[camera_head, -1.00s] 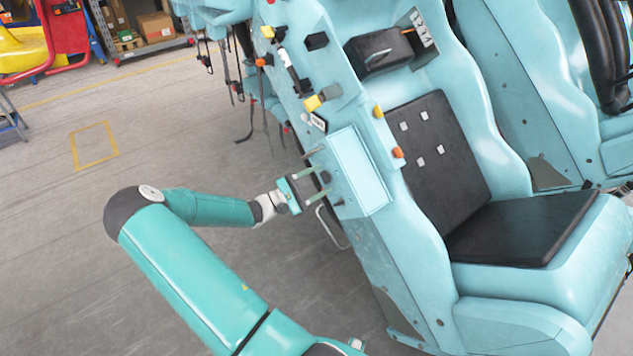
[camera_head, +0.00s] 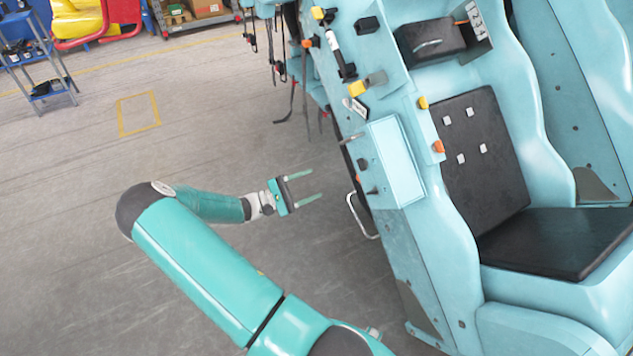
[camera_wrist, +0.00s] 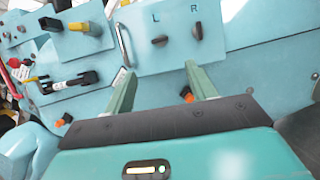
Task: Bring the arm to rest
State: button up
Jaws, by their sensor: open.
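My gripper (camera_head: 308,187) is open and empty in the head view. Its two fingers point right toward the light-blue coaster car (camera_head: 415,240), with a clear gap of floor between the fingertips and the car's side panel. My arm bends at a dark elbow on the left. In the wrist view my gripper (camera_wrist: 160,85) shows its two green fingers spread apart with nothing between them. Ahead of them is a panel (camera_wrist: 180,55) with two dark knobs (camera_wrist: 160,40) marked L and R.
The car's side carries a metal handle (camera_head: 358,217), yellow and orange knobs, and hanging straps (camera_head: 289,100). A black seat (camera_head: 545,240) is at the right. A blue cart (camera_head: 38,65) stands at the upper left. The floor left of the car is clear around a yellow square (camera_head: 138,113).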

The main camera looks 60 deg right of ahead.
dwell(0.6)
jog(key=a+r+m+t+y, duration=0.1)
jog(key=a+r+t+y, duration=0.55)
jog(key=a, duration=0.55)
jog(key=a+r+m+t+y, duration=0.1)
jog(key=a+r+t+y, duration=0.45)
jog(key=a+r, duration=0.4)
jog(key=s+a+r+t+y, duration=0.1)
jog(key=s+a+r+t, duration=0.1)
jog(key=a, duration=0.4)
jog(key=s+a+r+t+y, duration=0.1)
jog(key=s+a+r+t, duration=0.1)
jog(key=a+r, duration=0.3)
jog(key=s+a+r+n+t+y, duration=0.1)
jog(key=s+a+r+t, duration=0.1)
jog(key=a, duration=0.4)
jog(key=shift+a+r+t+y, duration=0.4)
jog(key=shift+r+t, duration=0.4)
jog(key=shift+t, duration=0.1)
jog(key=shift+c, duration=0.3)
jog(key=c, duration=0.4)
jog(key=shift+d, duration=0.15)
